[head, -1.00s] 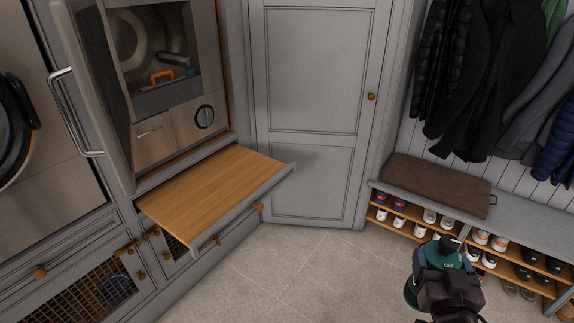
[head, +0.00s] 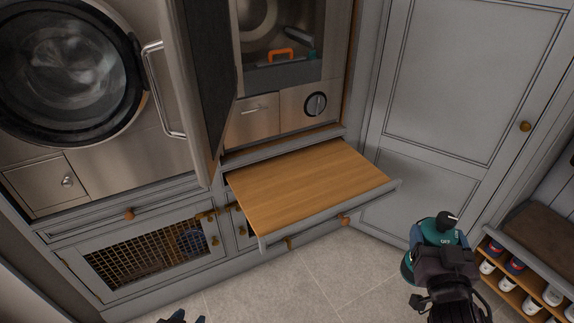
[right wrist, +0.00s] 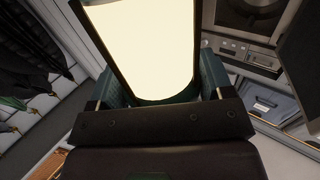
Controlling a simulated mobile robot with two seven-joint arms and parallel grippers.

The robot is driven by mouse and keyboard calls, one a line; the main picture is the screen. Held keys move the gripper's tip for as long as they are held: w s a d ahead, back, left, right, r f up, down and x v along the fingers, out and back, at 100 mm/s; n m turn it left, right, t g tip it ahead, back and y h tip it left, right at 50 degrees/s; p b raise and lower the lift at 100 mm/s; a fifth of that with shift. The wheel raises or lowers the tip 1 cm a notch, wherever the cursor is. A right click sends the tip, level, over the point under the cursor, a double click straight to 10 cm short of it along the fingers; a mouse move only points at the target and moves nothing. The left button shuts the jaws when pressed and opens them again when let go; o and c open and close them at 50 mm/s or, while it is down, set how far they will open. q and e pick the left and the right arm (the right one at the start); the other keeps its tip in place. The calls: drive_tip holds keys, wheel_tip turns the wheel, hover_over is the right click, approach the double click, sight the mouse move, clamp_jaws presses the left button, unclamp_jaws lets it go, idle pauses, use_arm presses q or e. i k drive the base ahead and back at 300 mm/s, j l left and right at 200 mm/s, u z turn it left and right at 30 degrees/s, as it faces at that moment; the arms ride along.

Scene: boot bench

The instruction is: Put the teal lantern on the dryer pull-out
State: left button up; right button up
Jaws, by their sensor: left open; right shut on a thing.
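The teal lantern (head: 440,236) is held in my right gripper (head: 443,250), at the lower right of the head view, in front of the grey cabinet door. In the right wrist view the lantern's bright pale panel (right wrist: 145,50) fills the upper middle, with the gripper's dark body below it. The dryer pull-out (head: 310,187) is a wooden board extended below the dryer, left of the lantern; its top is bare. My left gripper (head: 182,317) barely shows at the bottom edge, away from the pull-out; its fingers are mostly cut off.
The dryer (head: 280,70) stands above the pull-out, with an orange-handled thing (head: 281,56) inside. Its open door (head: 212,90) hangs at the pull-out's left. A washer (head: 68,75) is further left. A shoe bench (head: 540,235) is at the right. The floor in front is clear.

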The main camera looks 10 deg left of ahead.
sight(299, 175)
drive_tip(key=i+l+u, duration=0.15)
drive_tip(key=u, duration=0.25)
drive_tip(key=i+l+u, duration=0.25)
drive_tip(key=u, duration=0.2)
drive_tip(key=i+l+u, duration=0.15)
drive_tip(key=l+u, duration=0.15)
drive_tip(key=i+l+u, duration=0.15)
drive_tip(key=l+u, duration=0.15)
drive_tip(key=i+l+u, duration=0.1)
drive_tip(key=l+u, duration=0.2)
